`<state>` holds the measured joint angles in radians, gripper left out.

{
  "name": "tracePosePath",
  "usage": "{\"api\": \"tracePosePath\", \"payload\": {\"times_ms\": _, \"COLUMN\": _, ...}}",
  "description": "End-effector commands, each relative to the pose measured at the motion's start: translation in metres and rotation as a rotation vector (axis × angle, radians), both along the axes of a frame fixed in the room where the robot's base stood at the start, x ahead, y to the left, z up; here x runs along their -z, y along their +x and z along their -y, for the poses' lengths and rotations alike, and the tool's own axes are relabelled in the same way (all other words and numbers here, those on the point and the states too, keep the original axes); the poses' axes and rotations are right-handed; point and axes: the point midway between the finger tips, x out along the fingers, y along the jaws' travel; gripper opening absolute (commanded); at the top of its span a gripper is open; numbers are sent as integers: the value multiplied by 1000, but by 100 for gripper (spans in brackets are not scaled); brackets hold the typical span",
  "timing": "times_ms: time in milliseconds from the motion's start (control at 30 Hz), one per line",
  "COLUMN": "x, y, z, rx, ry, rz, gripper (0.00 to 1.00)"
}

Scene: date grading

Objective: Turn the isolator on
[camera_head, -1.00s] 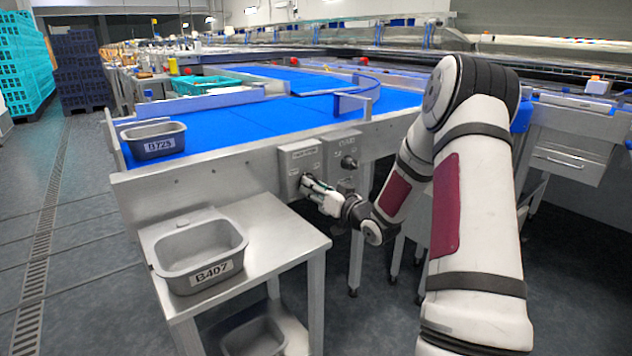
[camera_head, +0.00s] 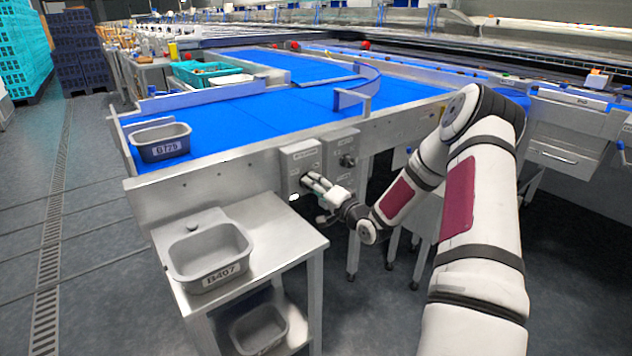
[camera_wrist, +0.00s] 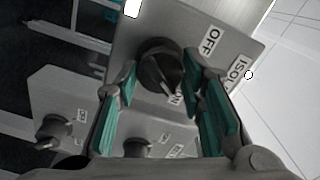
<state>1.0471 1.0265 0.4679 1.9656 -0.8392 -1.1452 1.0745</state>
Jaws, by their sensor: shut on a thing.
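The isolator is a grey metal box (camera_head: 299,155) on the side of the blue conveyor. In the wrist view its black rotary knob (camera_wrist: 158,62) stands between my teal finger pads. White labels reading "OFF" (camera_wrist: 212,40) and "ISOL..." are on the plate, and an "ON" label is partly hidden beside the knob. A pale mark on the knob lies towards the "ON" label; its exact angle is hard to tell. My gripper (camera_wrist: 166,88) is shut on the knob. In the head view my gripper (camera_head: 312,184) is at the box front, hiding the knob.
A second grey control box (camera_head: 342,150) with a knob sits directly right of the isolator. A steel table (camera_head: 285,240) with grey tub B407 (camera_head: 208,275) stands below, close to my gripper. Another tub (camera_head: 160,148) sits on the blue belt (camera_head: 250,120).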

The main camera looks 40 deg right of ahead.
Motion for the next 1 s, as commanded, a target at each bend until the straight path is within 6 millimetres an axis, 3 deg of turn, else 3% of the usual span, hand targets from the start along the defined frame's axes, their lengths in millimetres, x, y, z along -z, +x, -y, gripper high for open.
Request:
{"api": "tracePosePath", "payload": {"times_ms": 367, "x": 1, "y": -1, "z": 0, "rx": -1, "ry": 168, "rz": -8, "gripper": 8}}
{"api": "tracePosePath", "payload": {"times_ms": 933, "x": 1, "y": 0, "z": 0, "rx": 0, "ry": 197, "rz": -10, "gripper": 8}}
{"api": "tracePosePath", "payload": {"times_ms": 967, "x": 1, "y": 0, "z": 0, "rx": 0, "ry": 197, "rz": -10, "gripper": 40}}
{"api": "tracePosePath", "payload": {"times_ms": 1000, "x": 1, "y": 0, "z": 0, "rx": 0, "ry": 197, "rz": -10, "gripper": 49}}
